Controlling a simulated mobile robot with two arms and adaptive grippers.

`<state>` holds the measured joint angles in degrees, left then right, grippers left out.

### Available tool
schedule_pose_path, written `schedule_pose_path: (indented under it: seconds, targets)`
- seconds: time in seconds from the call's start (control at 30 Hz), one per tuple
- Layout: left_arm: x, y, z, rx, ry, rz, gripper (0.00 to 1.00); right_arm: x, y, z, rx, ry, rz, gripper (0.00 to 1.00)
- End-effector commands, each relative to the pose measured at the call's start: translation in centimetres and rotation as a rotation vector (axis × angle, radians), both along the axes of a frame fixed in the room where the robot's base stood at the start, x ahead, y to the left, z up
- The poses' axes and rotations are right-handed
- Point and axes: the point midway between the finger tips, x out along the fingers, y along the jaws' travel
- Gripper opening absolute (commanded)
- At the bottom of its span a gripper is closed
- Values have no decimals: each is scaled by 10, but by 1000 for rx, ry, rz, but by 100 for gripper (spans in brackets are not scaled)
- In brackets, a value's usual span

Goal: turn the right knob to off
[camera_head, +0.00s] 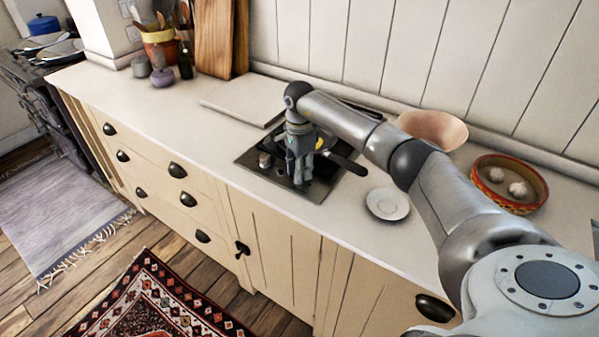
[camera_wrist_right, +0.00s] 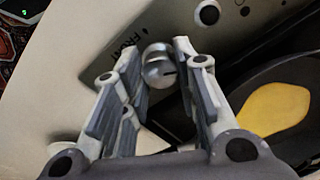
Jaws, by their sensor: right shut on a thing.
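The dark cooktop (camera_head: 312,191) is set into the white counter. My right gripper (camera_head: 298,178) points down over its front part, at the right of a small light piece (camera_head: 264,160) on the cooktop. In the right wrist view, a shiny round metal knob (camera_wrist_right: 158,68) sits between the fingertips of my right gripper (camera_wrist_right: 160,62), which is shut on it. The gripper hides this knob in the head view. Its pointer direction is not clear. My left gripper is not in view.
A dark pan (camera_head: 345,163) lies right beside the gripper; it holds yellow food (camera_wrist_right: 275,108). A white saucer (camera_head: 387,203), a pinkish bowl (camera_head: 433,128) and a patterned bowl (camera_head: 509,160) stand to the right.

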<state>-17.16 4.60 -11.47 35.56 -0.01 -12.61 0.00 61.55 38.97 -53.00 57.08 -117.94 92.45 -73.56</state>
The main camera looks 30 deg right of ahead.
Motion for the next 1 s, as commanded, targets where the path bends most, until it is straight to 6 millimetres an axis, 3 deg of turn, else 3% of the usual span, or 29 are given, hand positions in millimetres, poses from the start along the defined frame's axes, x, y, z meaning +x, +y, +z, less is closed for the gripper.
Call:
schedule_pose_path:
  seconds: [0.4,1.0]
  targets:
    - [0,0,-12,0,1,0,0,1,-1,0,-1,-3,-397,4]
    - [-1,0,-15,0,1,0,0,1,-1,1,-1,-3,-915,4]
